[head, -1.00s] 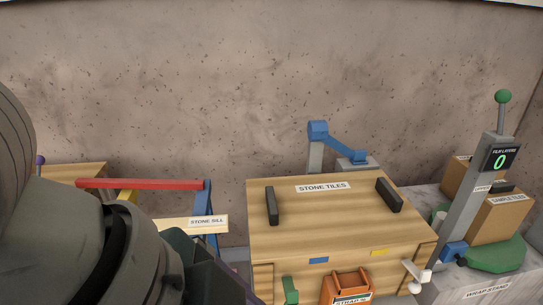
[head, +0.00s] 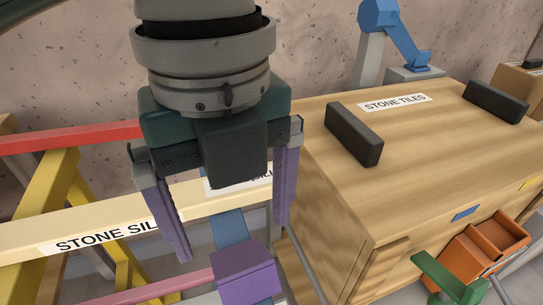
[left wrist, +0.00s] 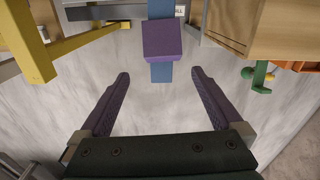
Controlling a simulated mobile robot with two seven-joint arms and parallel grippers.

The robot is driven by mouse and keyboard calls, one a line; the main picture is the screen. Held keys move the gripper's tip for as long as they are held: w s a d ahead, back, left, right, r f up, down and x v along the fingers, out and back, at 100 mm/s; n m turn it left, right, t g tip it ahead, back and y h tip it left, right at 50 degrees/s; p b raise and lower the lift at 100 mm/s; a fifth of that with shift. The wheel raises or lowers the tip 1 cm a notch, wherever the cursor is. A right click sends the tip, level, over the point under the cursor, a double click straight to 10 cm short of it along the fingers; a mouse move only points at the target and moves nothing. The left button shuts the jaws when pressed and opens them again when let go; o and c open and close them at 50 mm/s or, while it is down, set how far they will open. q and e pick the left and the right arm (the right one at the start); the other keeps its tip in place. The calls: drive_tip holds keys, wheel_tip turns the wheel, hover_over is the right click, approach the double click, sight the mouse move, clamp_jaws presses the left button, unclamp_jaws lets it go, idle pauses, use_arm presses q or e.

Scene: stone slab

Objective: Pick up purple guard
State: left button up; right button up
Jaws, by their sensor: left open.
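The purple guard (head: 244,272) is a block at the bottom of the head view, on a blue upright at the end of a pink bar. In the left wrist view the purple guard (left wrist: 162,41) shows ahead of the fingers, against the blue upright. My left gripper (head: 232,238) is open, with purple-grey fingers pointing down. In the left wrist view its two fingertips (left wrist: 160,74) are spread wide with nothing between them, and the guard lies beyond them. My right gripper is not in view.
A cream beam labelled STONE SILL (head: 90,228) passes behind my left gripper. A wooden crate labelled STONE TILES (head: 420,150) stands close on the right. A yellow trestle (head: 48,190) and a red bar (head: 70,138) are at left. An orange bin (head: 490,250) is at lower right.

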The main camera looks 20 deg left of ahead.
sight(246, 273)
use_arm(q)
drive_tip(key=f+b, duration=0.1)
drive_tip(key=f, duration=0.3)
drive_tip(key=f+b, duration=0.1)
drive_tip(key=f, duration=0.4)
drive_tip(key=shift+d, duration=0.2)
drive_tip(key=shift+w, duration=0.1)
drive_tip(key=shift+c, duration=0.4)
drive_tip(key=shift+r, duration=0.1)
drive_tip(key=c, duration=1)
drive_tip(key=shift+r, duration=0.1)
